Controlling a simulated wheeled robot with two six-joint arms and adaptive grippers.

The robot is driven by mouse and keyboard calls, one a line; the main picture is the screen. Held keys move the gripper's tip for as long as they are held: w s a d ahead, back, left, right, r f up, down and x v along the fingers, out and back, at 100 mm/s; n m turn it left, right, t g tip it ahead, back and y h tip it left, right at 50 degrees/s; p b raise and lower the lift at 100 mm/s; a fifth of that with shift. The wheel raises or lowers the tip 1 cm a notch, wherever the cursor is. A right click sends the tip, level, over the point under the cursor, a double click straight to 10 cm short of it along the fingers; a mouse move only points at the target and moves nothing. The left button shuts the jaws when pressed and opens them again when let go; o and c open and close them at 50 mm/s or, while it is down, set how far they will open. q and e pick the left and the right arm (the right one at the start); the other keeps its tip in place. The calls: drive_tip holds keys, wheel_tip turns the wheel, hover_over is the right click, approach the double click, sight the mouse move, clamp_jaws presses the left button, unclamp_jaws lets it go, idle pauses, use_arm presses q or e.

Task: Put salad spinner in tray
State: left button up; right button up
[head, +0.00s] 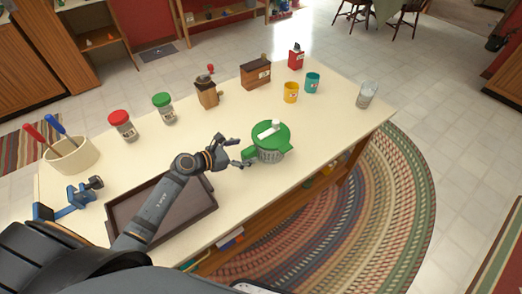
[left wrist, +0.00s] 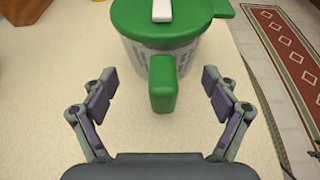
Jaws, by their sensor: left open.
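The salad spinner (head: 270,140) has a green lid with a white handle and a grey slotted body. It stands upright on the table, right of my left gripper (head: 234,153). In the left wrist view the spinner (left wrist: 165,20) is straight ahead, and its green side handle (left wrist: 163,85) points at me between the fingers. My left gripper (left wrist: 158,95) is open, with a finger on each side of the handle and apart from it. The dark brown tray (head: 200,219) lies on the table under and beside my left arm, which hides part of it. My right gripper is not in view.
The cream table (head: 325,122) also holds red-lidded (head: 122,125) and green-lidded (head: 164,108) jars, a wooden grinder (head: 207,93), a wooden box (head: 256,74), yellow (head: 291,92) and teal (head: 312,83) cups, and a clear jar (head: 367,94). A utensil holder (head: 72,157) stands at left.

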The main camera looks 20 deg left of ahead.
sight(255, 149)
use_arm(q)
drive_tip(key=p+x, duration=0.1)
drive_tip(key=x, duration=0.4)
drive_tip(key=shift+d+f, duration=0.3)
drive_tip(key=shift+f, duration=0.05)
drive_tip(key=shift+a, duration=0.1)
drive_tip(key=shift+c, duration=0.3)
drive_tip(key=shift+s, duration=0.1)
drive_tip(key=shift+c, duration=1.2)
drive_tip(key=shift+r, duration=0.1)
clamp_jaws()
